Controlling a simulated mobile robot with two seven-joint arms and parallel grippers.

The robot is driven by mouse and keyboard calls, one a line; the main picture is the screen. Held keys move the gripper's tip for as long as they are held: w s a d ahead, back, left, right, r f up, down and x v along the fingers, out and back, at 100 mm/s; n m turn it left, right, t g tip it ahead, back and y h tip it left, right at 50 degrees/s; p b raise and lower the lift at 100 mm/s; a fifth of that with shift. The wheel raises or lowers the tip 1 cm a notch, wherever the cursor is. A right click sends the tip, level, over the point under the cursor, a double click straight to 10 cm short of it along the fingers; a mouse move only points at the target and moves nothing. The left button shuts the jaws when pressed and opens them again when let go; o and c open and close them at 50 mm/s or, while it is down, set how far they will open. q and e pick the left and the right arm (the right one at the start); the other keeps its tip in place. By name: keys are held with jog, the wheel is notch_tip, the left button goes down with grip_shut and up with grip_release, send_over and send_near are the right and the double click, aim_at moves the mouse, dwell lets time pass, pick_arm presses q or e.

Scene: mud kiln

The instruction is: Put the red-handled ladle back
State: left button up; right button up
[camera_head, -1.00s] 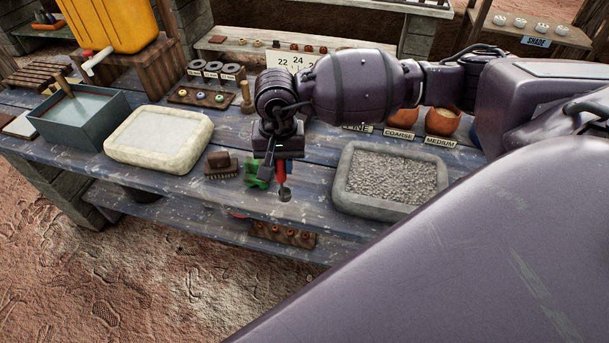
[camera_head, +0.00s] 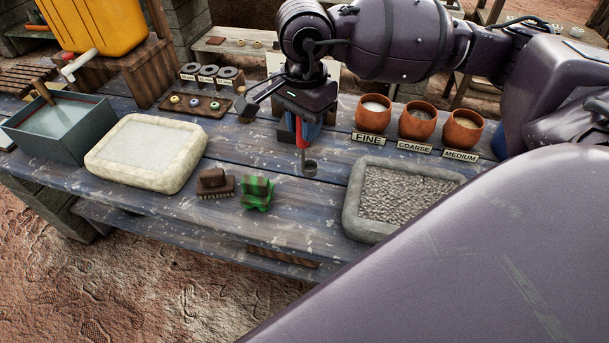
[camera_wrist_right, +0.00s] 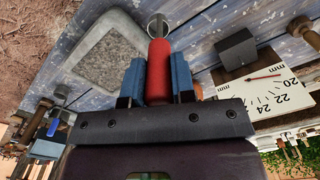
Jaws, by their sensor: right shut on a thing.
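The red-handled ladle (camera_head: 302,134) hangs upright from my right gripper (camera_head: 300,122), its small metal bowl (camera_head: 310,168) lowest, over the blue-grey bench. In the right wrist view the red handle (camera_wrist_right: 158,72) sits between the blue finger pads of my right gripper (camera_wrist_right: 159,80), which is shut on it. The bowl's rim (camera_wrist_right: 158,24) shows beyond the handle. Whether the bowl touches the bench cannot be told. The ladle is left of the clay pots labelled FINE (camera_head: 372,112), COARSE (camera_head: 417,121) and MEDIUM (camera_head: 462,130). My left gripper is not in view.
A stone tray of gravel (camera_head: 352,205) is right of the ladle. A green block (camera_head: 257,193) and brown brush (camera_head: 214,184) lie nearer the front, beside a pale tray (camera_head: 192,165). A numbered dial (camera_wrist_right: 265,92) shows in the wrist view.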

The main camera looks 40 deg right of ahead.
aim_at(304, 167)
notch_tip(304, 167, down, 10)
jog(key=shift+f, duration=2.2)
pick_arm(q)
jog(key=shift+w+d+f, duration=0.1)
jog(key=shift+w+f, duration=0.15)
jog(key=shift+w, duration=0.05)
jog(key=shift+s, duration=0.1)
pick_arm(e)
jog(key=shift+f+b, duration=0.2)
jog(key=shift+b, duration=0.2)
jog(key=o, duration=0.8)
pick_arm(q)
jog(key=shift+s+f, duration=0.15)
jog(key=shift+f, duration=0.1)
pick_arm(e)
jog(key=shift+o, duration=0.2)
jog(key=shift+r, duration=0.1)
